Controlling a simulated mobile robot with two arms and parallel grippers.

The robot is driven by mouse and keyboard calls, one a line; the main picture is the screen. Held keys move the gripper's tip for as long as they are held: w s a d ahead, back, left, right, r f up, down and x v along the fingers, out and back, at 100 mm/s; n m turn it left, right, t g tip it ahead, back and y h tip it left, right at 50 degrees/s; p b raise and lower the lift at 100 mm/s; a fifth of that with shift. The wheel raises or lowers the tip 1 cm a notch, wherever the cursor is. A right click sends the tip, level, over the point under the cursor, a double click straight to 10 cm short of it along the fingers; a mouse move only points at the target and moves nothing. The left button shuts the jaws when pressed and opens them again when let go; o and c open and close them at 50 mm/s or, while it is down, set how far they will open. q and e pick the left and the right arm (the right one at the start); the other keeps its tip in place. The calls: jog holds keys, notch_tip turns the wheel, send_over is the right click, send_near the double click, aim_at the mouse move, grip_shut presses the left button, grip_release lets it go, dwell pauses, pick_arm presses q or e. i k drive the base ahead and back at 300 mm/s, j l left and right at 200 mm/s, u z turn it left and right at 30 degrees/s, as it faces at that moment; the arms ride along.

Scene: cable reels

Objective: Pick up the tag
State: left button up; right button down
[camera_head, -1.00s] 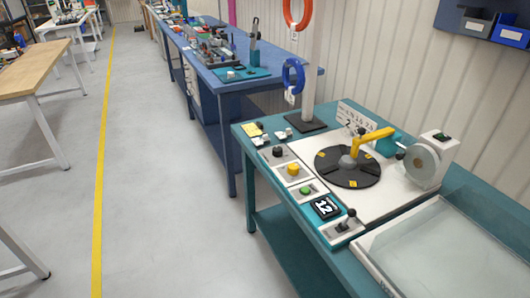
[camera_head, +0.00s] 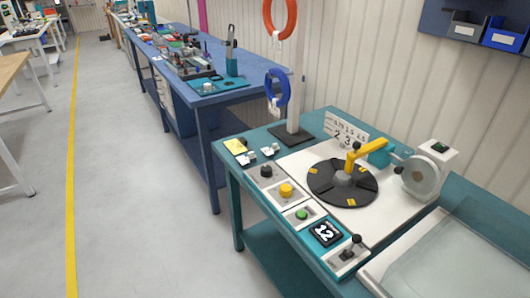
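Several small white pieces could be the tag; I cannot tell which one is meant. One white tag (camera_head: 274,107) hangs under the blue cable coil (camera_head: 277,87), and another (camera_head: 277,43) hangs under the orange coil (camera_head: 281,16). Small white pieces (camera_head: 247,156) also lie at the back left of the teal bench (camera_head: 231,180), beside a yellow note (camera_head: 235,146). Neither of my grippers is in view.
The bench carries a black turntable (camera_head: 342,184) with a yellow arm (camera_head: 366,143), a white reel unit (camera_head: 425,172), a control strip with a yellow knob (camera_head: 286,190), and a display (camera_head: 326,233) reading 12. A grey post (camera_head: 297,90) stands behind. Open floor (camera_head: 135,210) lies left.

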aim_at(243, 160)
jog(key=z, duration=0.85)
jog(key=j+z, duration=0.1)
jog(key=z, duration=1.2)
jog(key=k+z, duration=0.1)
jog(key=z, duration=0.75)
jog(key=u, duration=2.95)
jog(key=i+j+z, duration=0.2)
jog(key=i+j, duration=0.15)
jog(key=j, duration=0.25)
jog(key=i+j+z, duration=0.1)
jog(key=j, duration=0.25)
jog(key=i+j, duration=0.25)
jog(key=i+j+z, duration=0.15)
jog(key=j, duration=0.25)
jog(key=i+j+z, duration=0.1)
jog(key=j, duration=0.25)
